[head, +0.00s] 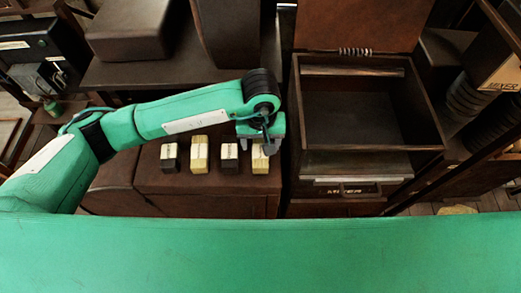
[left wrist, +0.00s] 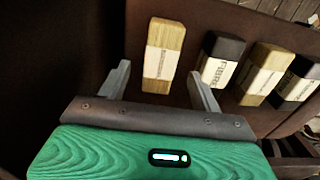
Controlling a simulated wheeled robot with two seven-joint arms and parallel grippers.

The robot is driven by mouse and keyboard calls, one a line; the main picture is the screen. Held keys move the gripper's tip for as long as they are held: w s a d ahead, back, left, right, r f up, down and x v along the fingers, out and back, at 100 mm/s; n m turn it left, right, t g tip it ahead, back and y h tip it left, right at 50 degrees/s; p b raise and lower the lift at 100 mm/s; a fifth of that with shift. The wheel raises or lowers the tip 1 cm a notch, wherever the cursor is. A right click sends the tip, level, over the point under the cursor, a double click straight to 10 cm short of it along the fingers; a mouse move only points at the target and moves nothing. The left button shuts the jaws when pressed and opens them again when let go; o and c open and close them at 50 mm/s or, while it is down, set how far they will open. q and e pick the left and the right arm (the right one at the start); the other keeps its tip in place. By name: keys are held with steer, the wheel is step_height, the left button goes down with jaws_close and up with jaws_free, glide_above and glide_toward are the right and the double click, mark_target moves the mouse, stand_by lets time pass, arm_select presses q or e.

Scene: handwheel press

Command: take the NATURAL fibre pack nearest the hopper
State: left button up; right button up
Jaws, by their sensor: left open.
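Several fibre packs stand in a row on a brown ledge (head: 205,184), two pale natural ones alternating with two dark ones. The natural pack at the right end (head: 260,163) is nearest the open wooden bin (head: 350,115), which I take for the hopper. It also shows in the left wrist view (left wrist: 163,50). My left gripper (head: 262,143) is above this pack and hides part of it in the head view. In the left wrist view the gripper (left wrist: 159,75) is open, its fingers framing the pack's near end; contact cannot be told. My right gripper is out of view.
The other natural pack (head: 199,158) stands between two dark packs (head: 169,157) (head: 229,158). In the wrist view a dark pack (left wrist: 222,55) is close beside the right finger. The bin's wall rises just right of the row.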

mark_target(260, 151)
arm_select(q)
steer(key=shift+s+f+p, duration=0.1)
steer(key=shift+f+p, duration=0.35)
steer(key=shift+p, duration=0.1)
step_height(260, 151, down, 3)
steer(key=shift+p, duration=1)
steer(key=shift+f, duration=0.65)
steer(key=c, duration=1.1)
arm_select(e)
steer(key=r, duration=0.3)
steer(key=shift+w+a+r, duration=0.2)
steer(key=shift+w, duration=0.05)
